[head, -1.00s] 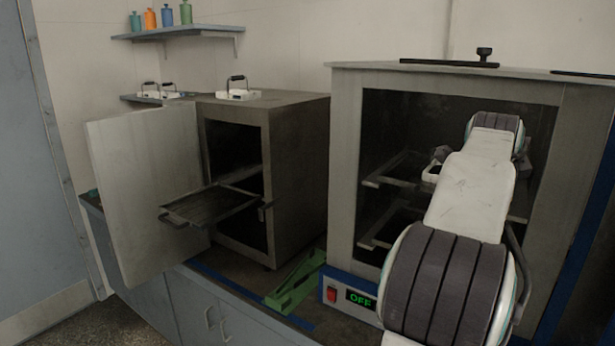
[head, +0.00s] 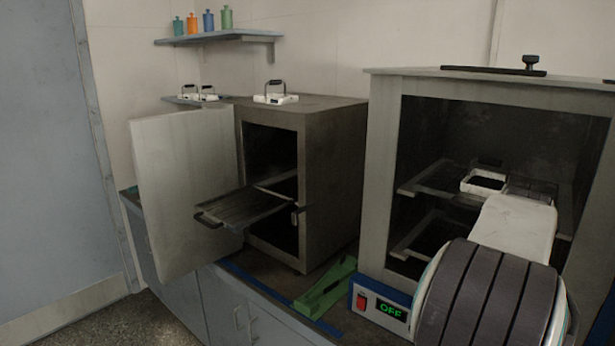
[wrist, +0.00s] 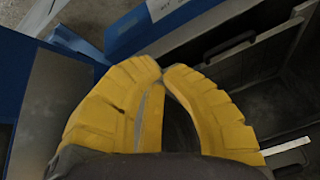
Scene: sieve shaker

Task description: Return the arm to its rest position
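My arm (head: 515,225), with a white link and a dark ribbed joint, reaches out at the lower right of the head view, low in front of the open grey cabinet (head: 384,180). Its far end is folded down and hides my gripper in the head view. In the wrist view my gripper (wrist: 164,72) shows two yellow padded fingers with tips together. Nothing is visible between them. Past them are a blue panel (wrist: 165,30) and a dark drawer-like space with a handle (wrist: 230,46).
A white tray with a dark handle (head: 484,182) sits on the cabinet's upper rack. To the left, an oven's door (head: 185,190) stands open and its rack (head: 240,208) sticks out. A green bracket (head: 325,289) lies on the counter. The floor at lower left is clear.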

